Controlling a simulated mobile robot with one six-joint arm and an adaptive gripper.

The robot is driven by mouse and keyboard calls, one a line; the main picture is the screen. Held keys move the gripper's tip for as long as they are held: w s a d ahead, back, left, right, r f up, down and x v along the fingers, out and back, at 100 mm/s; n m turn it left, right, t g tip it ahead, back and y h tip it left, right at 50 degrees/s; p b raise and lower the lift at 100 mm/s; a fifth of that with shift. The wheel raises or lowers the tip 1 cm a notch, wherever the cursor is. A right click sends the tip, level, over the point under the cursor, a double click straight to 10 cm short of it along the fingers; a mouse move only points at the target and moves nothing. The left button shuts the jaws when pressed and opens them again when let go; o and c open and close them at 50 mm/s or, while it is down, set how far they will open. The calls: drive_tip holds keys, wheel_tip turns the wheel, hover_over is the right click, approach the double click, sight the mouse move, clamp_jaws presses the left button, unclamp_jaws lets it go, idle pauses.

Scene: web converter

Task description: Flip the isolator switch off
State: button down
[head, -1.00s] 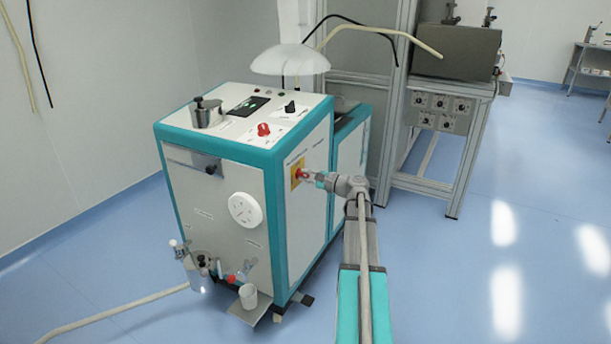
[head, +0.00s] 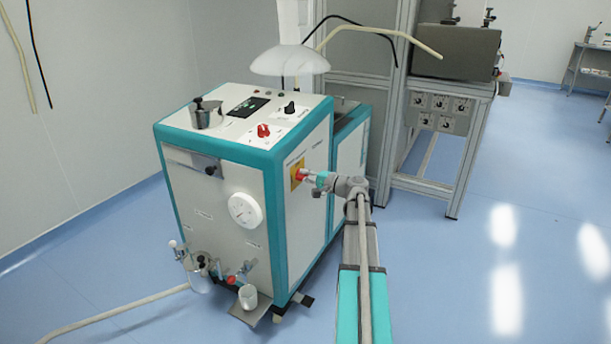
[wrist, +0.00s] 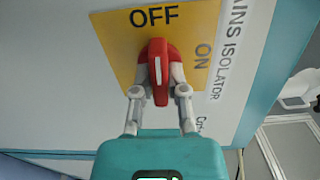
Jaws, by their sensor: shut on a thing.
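The isolator switch is a red rotary handle (wrist: 158,72) on a yellow plate (wrist: 118,42) on the side of the white and teal machine. In the wrist view the handle stands upright in the picture, in line with the word OFF above it. The word ON is to its right. A white line on the handle points towards OFF. My gripper (wrist: 160,92) is shut on the handle, one finger on each side. In the head view my gripper (head: 308,176) reaches the yellow plate (head: 296,171) from the right and hides part of the switch.
The machine (head: 222,185) has a red knob (head: 263,130), a black knob and a metal pot (head: 206,115) on top. A white cup (head: 248,297) stands at its lower front. A metal frame bench (head: 440,180) is behind on the right. The blue floor at right is clear.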

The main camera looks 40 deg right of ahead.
drive_tip(key=shift+a+n, duration=0.15)
drive_tip(key=shift+n, duration=0.35)
drive_tip(key=c, duration=0.7)
unclamp_jaws()
drive_tip(key=shift+o, duration=0.2)
drive_tip(key=shift+s, duration=0.15)
drive_tip(key=v, duration=1.2)
drive_tip(key=shift+f, duration=0.1)
